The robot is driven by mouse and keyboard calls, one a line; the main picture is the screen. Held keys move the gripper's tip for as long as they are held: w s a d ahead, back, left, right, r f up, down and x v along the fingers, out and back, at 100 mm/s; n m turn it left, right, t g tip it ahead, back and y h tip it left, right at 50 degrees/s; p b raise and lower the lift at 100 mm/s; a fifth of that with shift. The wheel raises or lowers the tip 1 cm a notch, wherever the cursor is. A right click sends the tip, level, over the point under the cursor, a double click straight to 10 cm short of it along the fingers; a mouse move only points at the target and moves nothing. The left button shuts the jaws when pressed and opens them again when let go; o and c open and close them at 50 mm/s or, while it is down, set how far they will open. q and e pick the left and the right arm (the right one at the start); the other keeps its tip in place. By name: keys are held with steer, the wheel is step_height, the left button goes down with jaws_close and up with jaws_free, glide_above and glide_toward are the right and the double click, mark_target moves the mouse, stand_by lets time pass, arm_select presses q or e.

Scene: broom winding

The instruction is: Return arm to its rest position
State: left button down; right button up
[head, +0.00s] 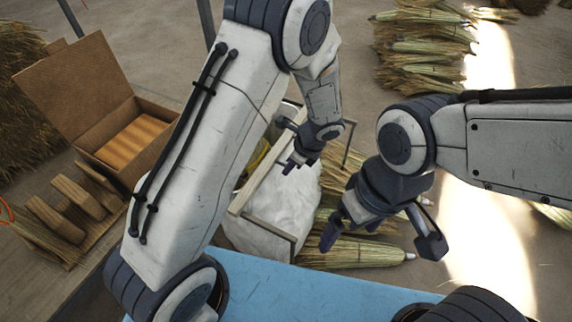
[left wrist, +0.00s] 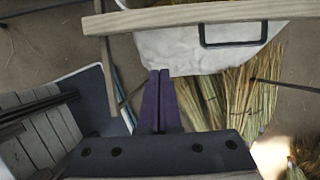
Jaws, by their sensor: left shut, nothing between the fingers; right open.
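My left arm (head: 215,150) rises from the lower left of the head view and bends down at its raised elbow. My left gripper (head: 288,148) hangs near the wooden bar of a frame over a white sack, shut and empty. Its closed dark fingers (left wrist: 160,100) also show in the left wrist view, below the sack. My right arm (head: 505,145) comes in from the right. My right gripper (head: 385,240) is open and empty, pointing down above the broom bundles. Whether either gripper touches anything below is hard to tell.
A white sack (head: 290,205) stands beyond the blue surface (head: 290,285). A wooden bar (head: 262,165) crosses above it. Broom bundles (head: 365,252) lie beside the sack, and more bundles (head: 425,45) lie at the back. An open cardboard box (head: 75,85) and a wooden rack (head: 75,210) are at the left.

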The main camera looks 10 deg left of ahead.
arm_select(q)
steer(key=shift+r, duration=0.2)
steer(key=s+d+r+n+h+p, duration=0.2)
steer(key=s+r+n, duration=0.4)
steer(key=s+r, duration=0.5)
steer(key=s+d+r+n+g+h+p, duration=0.1)
steer(key=s+d+r+n+h+p, duration=0.1)
steer(key=s+r+n, duration=0.5)
steer(key=s+d+r+h, duration=0.1)
steer(key=s+r, duration=0.3)
steer(key=s, duration=0.2)
steer(key=shift+d+r+n, duration=0.2)
steer(key=shift+d+n, duration=0.1)
steer(key=shift+d, duration=0.1)
